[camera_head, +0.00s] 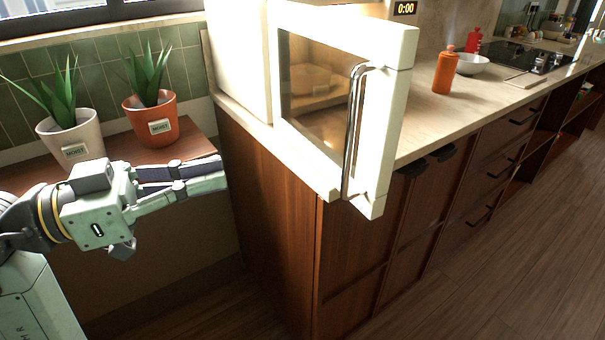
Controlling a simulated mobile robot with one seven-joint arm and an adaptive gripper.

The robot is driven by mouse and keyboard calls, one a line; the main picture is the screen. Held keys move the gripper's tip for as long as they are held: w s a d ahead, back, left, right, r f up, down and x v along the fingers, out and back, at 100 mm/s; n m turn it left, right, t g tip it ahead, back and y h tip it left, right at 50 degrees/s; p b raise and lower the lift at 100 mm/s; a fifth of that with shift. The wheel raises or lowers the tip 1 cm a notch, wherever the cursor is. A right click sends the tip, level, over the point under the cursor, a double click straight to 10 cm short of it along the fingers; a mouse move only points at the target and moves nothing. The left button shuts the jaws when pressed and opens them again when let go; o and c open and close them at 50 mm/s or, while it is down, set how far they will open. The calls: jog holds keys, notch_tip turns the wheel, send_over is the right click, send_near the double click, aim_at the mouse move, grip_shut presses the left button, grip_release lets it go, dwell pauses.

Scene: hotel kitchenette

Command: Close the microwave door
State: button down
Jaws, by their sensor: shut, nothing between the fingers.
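The microwave (240,55) is a white box on the counter at the upper middle. Its door (398,120) stands open, swung out toward me past the counter's front edge, with a dark glass window and a silver vertical handle (354,130). Something round and pale shows dimly through the window. My gripper (222,173) is at the left, left of the cabinet's side and apart from the door. It points right, and its fingers are shut and empty.
Two potted plants, one in a white pot (70,140) and one in an orange pot (152,120), stand on a wooden ledge behind my gripper. An orange bottle (445,72), a white bowl (473,64) and a red bottle (473,42) stand on the counter (430,115). The floor (500,255) at the right is clear.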

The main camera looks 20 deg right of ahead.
jog(key=d+p, duration=0.4)
jog(key=d, duration=1)
jog(key=shift+f+g, duration=0.15)
jog(key=shift+g, duration=0.25)
jog(key=shift+d, duration=0.1)
